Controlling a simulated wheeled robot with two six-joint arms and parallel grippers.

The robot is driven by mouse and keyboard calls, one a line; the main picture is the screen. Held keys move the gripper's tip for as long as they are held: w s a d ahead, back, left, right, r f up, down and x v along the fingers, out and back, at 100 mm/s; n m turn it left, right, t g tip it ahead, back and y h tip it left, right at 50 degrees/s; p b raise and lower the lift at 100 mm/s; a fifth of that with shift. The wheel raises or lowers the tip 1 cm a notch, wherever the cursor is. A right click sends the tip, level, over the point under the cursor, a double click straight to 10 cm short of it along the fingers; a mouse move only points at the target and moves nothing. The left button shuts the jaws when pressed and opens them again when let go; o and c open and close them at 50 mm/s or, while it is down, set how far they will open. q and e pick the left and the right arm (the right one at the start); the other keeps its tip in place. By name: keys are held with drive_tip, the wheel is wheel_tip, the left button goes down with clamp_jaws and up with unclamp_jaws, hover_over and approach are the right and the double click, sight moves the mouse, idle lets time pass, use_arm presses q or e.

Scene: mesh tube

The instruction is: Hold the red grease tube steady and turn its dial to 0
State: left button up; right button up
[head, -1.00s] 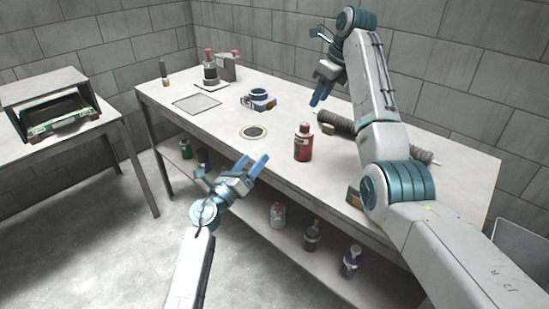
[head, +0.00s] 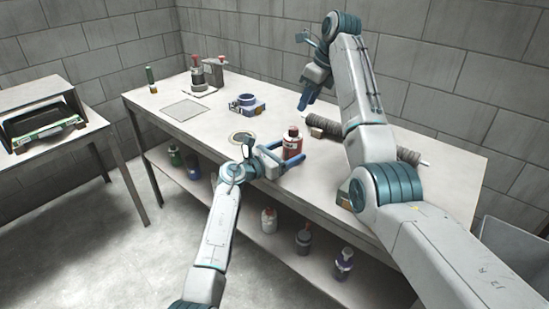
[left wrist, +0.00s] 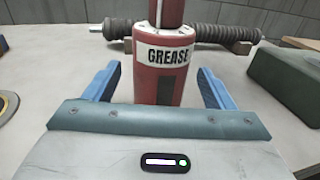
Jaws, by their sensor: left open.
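In the left wrist view the tube stands between the two fingers (left wrist: 162,84), with gaps on both sides. My right gripper (head: 305,98) hangs above the bench behind the tube, fingers pointing down; their gap is unclear.
A dark ribbed mesh tube (head: 330,127) lies behind the grease tube, partly hidden by my right arm. A blue clamp-like part (head: 247,104), a round disc (head: 241,138) and a flat plate (head: 184,110) lie to the left. Several bottles stand on the lower shelf.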

use_arm(q)
drive_tip(key=shift+x, duration=1.15)
